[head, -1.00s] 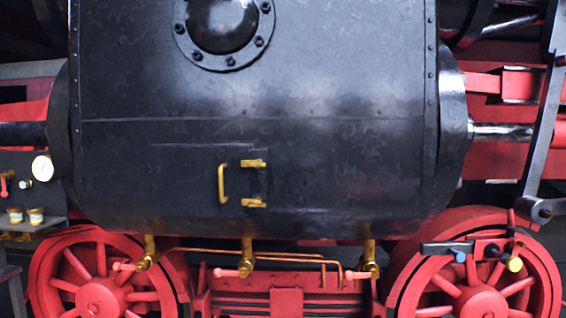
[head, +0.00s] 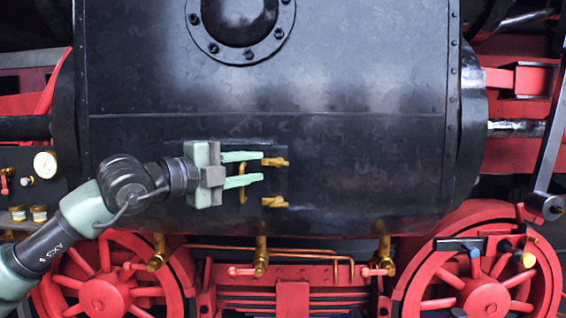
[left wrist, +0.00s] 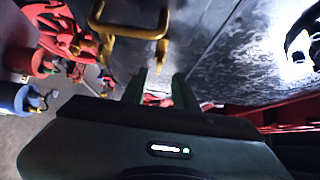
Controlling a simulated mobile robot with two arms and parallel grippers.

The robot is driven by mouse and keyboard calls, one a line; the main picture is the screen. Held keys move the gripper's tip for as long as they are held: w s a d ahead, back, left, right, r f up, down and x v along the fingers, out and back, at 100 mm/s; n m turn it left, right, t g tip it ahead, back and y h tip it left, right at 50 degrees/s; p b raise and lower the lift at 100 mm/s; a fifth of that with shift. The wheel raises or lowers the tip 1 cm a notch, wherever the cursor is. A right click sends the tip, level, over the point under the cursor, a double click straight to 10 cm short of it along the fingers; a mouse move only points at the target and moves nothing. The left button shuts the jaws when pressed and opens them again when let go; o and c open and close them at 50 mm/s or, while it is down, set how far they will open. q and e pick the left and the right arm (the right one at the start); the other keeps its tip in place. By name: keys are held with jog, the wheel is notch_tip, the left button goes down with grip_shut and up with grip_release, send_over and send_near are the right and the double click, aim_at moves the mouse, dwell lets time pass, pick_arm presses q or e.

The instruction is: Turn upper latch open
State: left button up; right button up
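The upper latch (head: 276,162) is a small brass piece lying level at the right edge of a small dark hatch on the black boiler. The lower latch (head: 275,202), also brass and level, is below it. A brass upright handle (head: 243,186) is left of them, partly behind my fingers. My left gripper (head: 261,167) is open, its two pale green fingers pointing right. The upper fingertip is close to the upper latch; contact cannot be told. In the left wrist view the fingers (left wrist: 160,84) are apart with a brass bar (left wrist: 130,32) beyond them. My right gripper is not in view.
A round bolted port (head: 240,18) is above. Brass valves (head: 261,258) and copper pipes (head: 300,250) run below the boiler, with red wheels (head: 490,295) on both sides. A gauge panel (head: 45,164) is at the left. The boiler face right of the latches is clear.

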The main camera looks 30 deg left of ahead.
aim_at(274, 165)
pick_arm(q)
jog(key=p+x, duration=0.6)
jog(key=x, duration=0.1)
jog(key=shift+w, duration=0.3)
jog(key=shift+w+f, duration=0.15)
jog(key=shift+w, duration=0.05)
grip_shut()
